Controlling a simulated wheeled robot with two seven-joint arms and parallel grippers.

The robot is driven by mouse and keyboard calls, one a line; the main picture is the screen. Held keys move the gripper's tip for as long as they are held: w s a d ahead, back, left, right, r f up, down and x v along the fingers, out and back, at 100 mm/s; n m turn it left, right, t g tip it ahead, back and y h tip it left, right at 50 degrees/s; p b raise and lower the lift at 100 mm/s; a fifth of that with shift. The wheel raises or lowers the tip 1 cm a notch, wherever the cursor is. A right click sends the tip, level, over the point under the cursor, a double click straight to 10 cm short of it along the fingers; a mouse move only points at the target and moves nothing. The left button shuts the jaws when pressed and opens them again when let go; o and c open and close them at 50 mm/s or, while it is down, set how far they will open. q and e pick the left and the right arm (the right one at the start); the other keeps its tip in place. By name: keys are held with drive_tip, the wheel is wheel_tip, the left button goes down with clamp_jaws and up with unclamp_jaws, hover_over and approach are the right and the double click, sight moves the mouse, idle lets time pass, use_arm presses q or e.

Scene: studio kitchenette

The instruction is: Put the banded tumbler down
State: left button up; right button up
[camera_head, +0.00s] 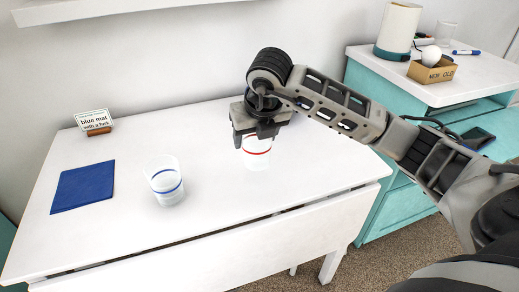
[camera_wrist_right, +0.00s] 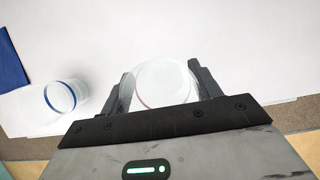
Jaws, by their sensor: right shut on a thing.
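A clear tumbler with a red band (camera_head: 257,146) is in my right gripper (camera_head: 254,133), which points down over the right part of the white table (camera_head: 225,205). In the right wrist view the tumbler's round rim (camera_wrist_right: 163,82) shows between the two fingers. I cannot tell whether its base touches the table. A second clear tumbler with a blue band (camera_head: 166,183) stands upright on the table to the left; it also shows in the right wrist view (camera_wrist_right: 61,97). A blue mat (camera_head: 83,187) lies at the table's left. My left gripper is not in view.
A small sign (camera_head: 94,120) whose text begins "blue mat" stands behind the mat. A teal cabinet (camera_head: 400,205) at the right carries a lamp-like cylinder (camera_head: 398,30), a box marked "NEW OLD" (camera_head: 432,72) and a blue marker (camera_head: 466,52). The table between the tumblers is clear.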

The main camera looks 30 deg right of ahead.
sight(260, 150)
drive_tip(key=shift+d+f, duration=0.45)
drive_tip(key=shift+f, duration=0.1)
drive_tip(key=shift+w+d+f, duration=0.1)
drive_tip(key=shift+d+f, duration=0.05)
drive_tip(key=shift+f, duration=0.75)
drive_tip(key=shift+d+f, duration=0.1)
drive_tip(key=shift+f, duration=0.8)
drive_tip(key=o, duration=1.1)
drive_tip(key=shift+f, duration=0.1)
